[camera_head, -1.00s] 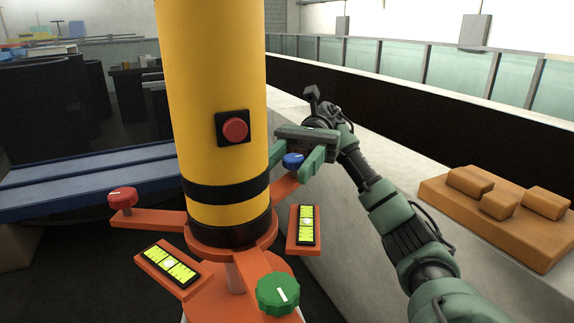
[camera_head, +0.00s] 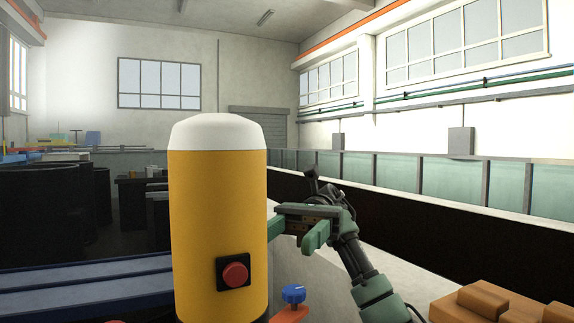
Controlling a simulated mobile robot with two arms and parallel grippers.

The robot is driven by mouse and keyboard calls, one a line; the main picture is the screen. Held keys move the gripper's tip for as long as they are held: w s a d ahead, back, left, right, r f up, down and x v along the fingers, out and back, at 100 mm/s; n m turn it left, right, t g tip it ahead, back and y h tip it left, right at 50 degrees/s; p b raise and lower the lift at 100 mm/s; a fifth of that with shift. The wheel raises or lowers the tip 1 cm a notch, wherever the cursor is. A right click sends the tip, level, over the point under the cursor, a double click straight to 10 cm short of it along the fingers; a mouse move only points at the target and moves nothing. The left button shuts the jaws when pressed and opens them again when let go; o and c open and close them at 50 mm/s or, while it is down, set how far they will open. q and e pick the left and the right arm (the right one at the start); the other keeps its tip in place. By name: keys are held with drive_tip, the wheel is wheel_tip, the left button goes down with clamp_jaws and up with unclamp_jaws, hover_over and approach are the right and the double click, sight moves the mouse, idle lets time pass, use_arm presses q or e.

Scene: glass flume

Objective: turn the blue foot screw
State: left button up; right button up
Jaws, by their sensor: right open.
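The blue foot screw (camera_head: 293,294) is a small blue knob on the end of an orange foot arm (camera_head: 290,315), at the lower right of the yellow column (camera_head: 217,220). My right gripper (camera_head: 296,236) is open and empty above the blue screw, with a clear gap between its green fingers and the knob. The right finger stands nearer to me and the left finger partly meets the column's edge in the picture. My left gripper is not in view. The lower part of the stand is cut off by the bottom edge.
A red push button (camera_head: 235,274) sits on the column's front. Orange blocks (camera_head: 490,303) lie at the bottom right. A long glass-walled flume (camera_head: 450,182) runs along the right. A blue beam (camera_head: 85,285) and dark tanks (camera_head: 40,212) stand at left.

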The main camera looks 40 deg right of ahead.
wheel_tip(320, 180, up, 11)
drive_tip(key=shift+f+p, duration=0.15)
drive_tip(key=shift+p, duration=0.3)
